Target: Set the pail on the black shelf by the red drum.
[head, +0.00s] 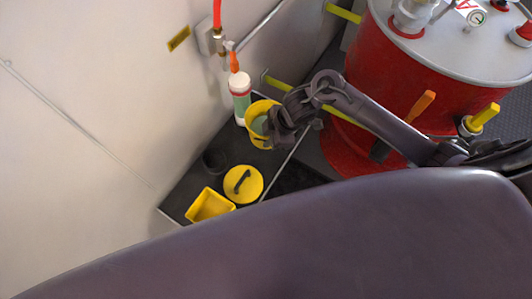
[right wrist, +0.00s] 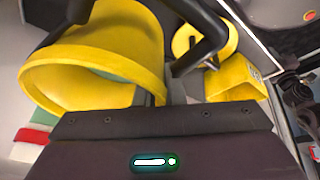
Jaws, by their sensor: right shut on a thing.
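The yellow pail (head: 257,109) is over the black shelf (head: 188,187), right beside the white bottle. Its open mouth shows a pale green inside. My right gripper (head: 276,131) is shut on the pail at its right side. In the right wrist view the pail (right wrist: 125,42) fills the upper left, tilted in the picture, with the dark fingers (right wrist: 186,62) at its edge. I cannot tell whether its base touches the shelf. The red drum (head: 385,70) stands to the right of the shelf. My left gripper is not in view.
On the shelf are a white bottle (head: 240,98) with an orange nozzle, a dark round cup (head: 215,161), a yellow lid (head: 243,185) with a black handle, and a yellow bin (head: 210,206). A pale wall (head: 90,130) borders the shelf on the left.

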